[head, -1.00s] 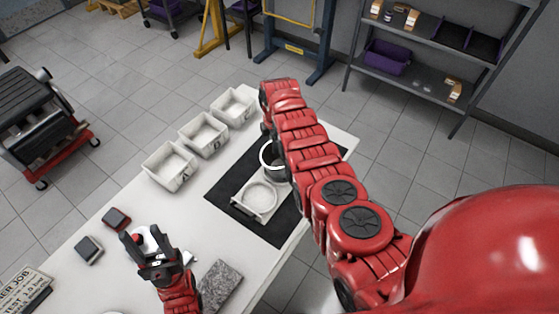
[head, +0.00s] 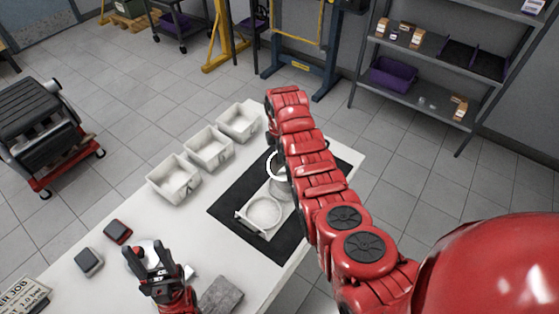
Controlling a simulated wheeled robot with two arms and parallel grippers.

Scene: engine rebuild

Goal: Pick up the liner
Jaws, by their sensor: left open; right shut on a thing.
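The liner (head: 272,167) is a ring-topped tube on the far part of the black mat or just above it. Its pale rim shows at the left edge of my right arm, which covers its right side. Its lower end is hard to make out, so I cannot tell whether it is clear of what lies beneath. My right gripper is hidden behind its own red arm. My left gripper (head: 151,256) is open and empty over the near left part of the table, well away from the liner.
A pale block with a round opening (head: 264,212) lies on the black mat (head: 228,211). Three white bins (head: 173,180) line the table's far left edge. Two small dark blocks (head: 89,262) and a grey slab (head: 221,296) lie near my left gripper.

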